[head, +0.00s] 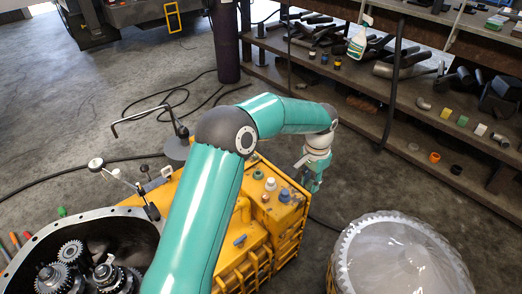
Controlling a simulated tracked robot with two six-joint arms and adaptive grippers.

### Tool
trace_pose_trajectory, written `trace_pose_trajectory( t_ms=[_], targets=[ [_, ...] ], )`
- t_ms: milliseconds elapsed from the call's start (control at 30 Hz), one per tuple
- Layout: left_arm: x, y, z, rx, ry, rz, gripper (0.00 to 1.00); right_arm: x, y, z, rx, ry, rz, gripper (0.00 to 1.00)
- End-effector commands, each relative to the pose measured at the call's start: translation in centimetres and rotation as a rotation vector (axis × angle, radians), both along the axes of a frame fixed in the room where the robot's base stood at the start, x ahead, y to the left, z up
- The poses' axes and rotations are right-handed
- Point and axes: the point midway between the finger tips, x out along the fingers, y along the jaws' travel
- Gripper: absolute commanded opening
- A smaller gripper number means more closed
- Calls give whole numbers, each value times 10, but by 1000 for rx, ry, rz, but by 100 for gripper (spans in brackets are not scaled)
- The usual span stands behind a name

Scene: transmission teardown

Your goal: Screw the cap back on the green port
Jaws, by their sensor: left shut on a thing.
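The yellow transmission housing (222,262) stands in the lower middle of the head view. On its top face sit a green ring-like port (258,174), a pale blue-white fitting (270,184) and a blue fitting (284,196). My left gripper (313,184) points down just right of the top face's right edge, apart from the green port. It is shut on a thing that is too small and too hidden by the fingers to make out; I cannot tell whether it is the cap. My right gripper is not in view.
An open gear housing (85,222) with several gears is at lower left. A large toothed ring part (400,258) stands at lower right. Shelves (455,150) with small coloured caps and pipes line the right. A bent-rod stand (176,148) is behind the yellow housing. My left arm covers its left part.

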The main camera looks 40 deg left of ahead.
Motion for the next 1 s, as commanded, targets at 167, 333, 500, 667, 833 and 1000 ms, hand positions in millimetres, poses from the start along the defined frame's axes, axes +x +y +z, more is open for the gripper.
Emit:
trace_pose_trajectory(
  t_ms=[167,333,500,667,833,1000],
  targets=[
    [29,93,-12,-4,3,-158,0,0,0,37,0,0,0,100],
    [31,171,-31,0,2,-311,0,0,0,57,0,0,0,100],
    [22,217,-45,4,1,-411,0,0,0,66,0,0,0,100],
    [19,232,-53,8,0,-448,0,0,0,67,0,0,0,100],
    [19,232,-63,10,-1,-451,0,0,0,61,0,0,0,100],
    [19,232,-78,10,-1,-450,0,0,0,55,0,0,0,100]
  ],
)
